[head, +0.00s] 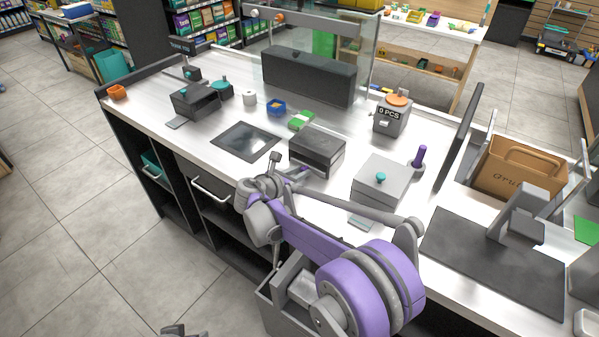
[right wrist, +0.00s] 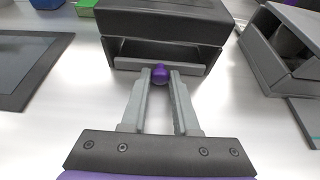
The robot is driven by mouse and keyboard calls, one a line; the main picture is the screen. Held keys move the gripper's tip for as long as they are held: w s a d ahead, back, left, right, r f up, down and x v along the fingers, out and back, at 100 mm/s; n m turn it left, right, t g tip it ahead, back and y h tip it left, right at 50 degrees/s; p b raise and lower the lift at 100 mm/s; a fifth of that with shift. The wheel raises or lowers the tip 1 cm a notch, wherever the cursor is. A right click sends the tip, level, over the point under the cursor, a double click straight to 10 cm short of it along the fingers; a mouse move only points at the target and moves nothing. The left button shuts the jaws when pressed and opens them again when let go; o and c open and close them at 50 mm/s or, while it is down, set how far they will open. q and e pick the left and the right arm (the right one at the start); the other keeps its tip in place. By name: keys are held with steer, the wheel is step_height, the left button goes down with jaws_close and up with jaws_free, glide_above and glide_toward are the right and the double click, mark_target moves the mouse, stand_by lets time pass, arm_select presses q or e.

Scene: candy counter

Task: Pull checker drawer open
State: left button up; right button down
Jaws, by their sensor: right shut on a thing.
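The checker is a dark grey box (head: 316,147) on the white counter, and it fills the top middle of the right wrist view (right wrist: 165,22). Its low light grey drawer front (right wrist: 125,64) carries a small purple knob (right wrist: 160,74), with a dark gap above the front. How far the drawer stands out I cannot tell. My right gripper (right wrist: 161,80) is shut on the purple knob, its fingers on either side of it. In the head view this gripper (head: 298,173) is at the checker's near side, partly hidden by my arm. A grey tip of my left gripper (head: 183,331) shows at the bottom edge.
A dark flat panel (head: 246,141) lies left of the checker. A grey box with a teal knob (head: 380,181) stands right of it, and a green item (head: 301,121) lies behind. An open drawer (head: 283,291) sticks out below the counter's front.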

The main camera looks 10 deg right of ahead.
stand_by(0.3)
steer(key=s+a+b, duration=0.1)
steer(key=s+a, duration=0.5)
steer(key=a, duration=0.1)
steer(key=shift+s+b, duration=0.3)
steer(key=shift+s, duration=0.1)
steer(key=c, duration=0.7)
jaws_free()
steer(key=shift+d, duration=0.1)
steer(key=shift+o, duration=0.2)
steer(key=v, duration=1)
steer(key=shift+s+a+r, duration=0.2)
steer(key=shift+a, duration=0.05)
